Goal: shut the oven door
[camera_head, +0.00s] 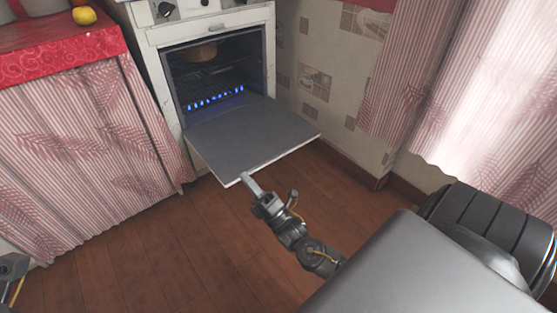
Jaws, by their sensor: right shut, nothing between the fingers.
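The white oven (147,50) stands against the back wall. Its door (250,137) is folded down open, with the grey inner face up. Blue flames burn inside, and a brown pot (201,53) sits on an upper rack. My right gripper (246,178) is shut and empty, with its fingertips at the front edge of the door, near the left corner; I cannot tell whether they touch it. Part of my left arm (12,268) shows at the lower left edge; its fingers are out of view.
A counter with a red oilcloth (60,40) and a striped curtain (80,150) stands left of the oven, with a yellow fruit (84,16) on top. Striped curtains (460,90) hang at the right. The wooden floor (160,250) in front of the oven is clear.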

